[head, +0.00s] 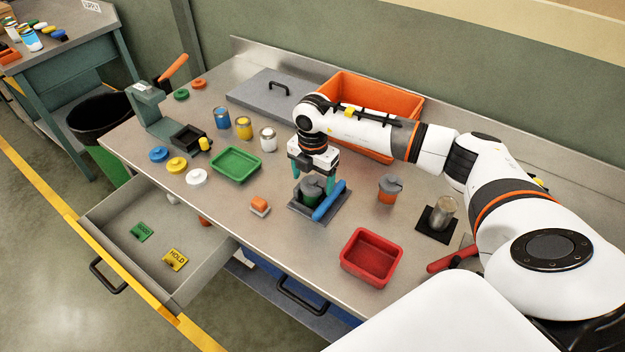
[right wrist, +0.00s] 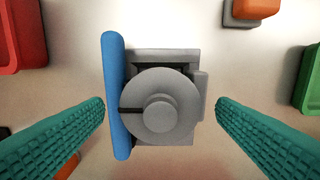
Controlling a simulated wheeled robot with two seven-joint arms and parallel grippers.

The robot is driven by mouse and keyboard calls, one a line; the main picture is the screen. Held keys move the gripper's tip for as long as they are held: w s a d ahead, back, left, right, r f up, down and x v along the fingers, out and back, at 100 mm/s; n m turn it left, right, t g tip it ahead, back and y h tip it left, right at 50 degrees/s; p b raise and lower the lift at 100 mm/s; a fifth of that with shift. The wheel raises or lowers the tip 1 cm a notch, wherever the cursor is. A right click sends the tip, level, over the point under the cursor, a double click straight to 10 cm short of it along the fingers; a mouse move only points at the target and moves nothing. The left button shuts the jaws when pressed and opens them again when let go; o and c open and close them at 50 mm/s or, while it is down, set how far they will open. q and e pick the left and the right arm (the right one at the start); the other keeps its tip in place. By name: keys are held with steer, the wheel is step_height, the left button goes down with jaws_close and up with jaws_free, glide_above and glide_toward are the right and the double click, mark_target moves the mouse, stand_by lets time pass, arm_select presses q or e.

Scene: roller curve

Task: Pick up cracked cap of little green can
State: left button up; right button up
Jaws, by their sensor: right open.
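The little green can (head: 310,188) stands upright on a dark grey fixture (head: 317,215) with a blue bar (head: 329,201) along one side. In the right wrist view its round grey cap (right wrist: 157,107) has a central knob and a dark crack line running left from the knob. My right gripper (head: 313,176) is above the can, pointing down. In the right wrist view its two teal fingers (right wrist: 160,112) are open, one on each side of the cap, with clear gaps and nothing held. The left gripper does not show.
An orange can with a grey cap (head: 387,190) stands right of the fixture. A red tray (head: 371,257) is in front and a green tray (head: 236,165) to the left. An orange bin (head: 376,95) is behind my right arm. A drawer (head: 155,237) stands open at front left.

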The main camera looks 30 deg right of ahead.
mark_target(312, 179)
steer(key=c, duration=1.2)
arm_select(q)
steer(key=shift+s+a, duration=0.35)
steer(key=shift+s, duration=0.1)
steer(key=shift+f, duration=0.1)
arm_select(e)
steer(key=shift+r, duration=0.1)
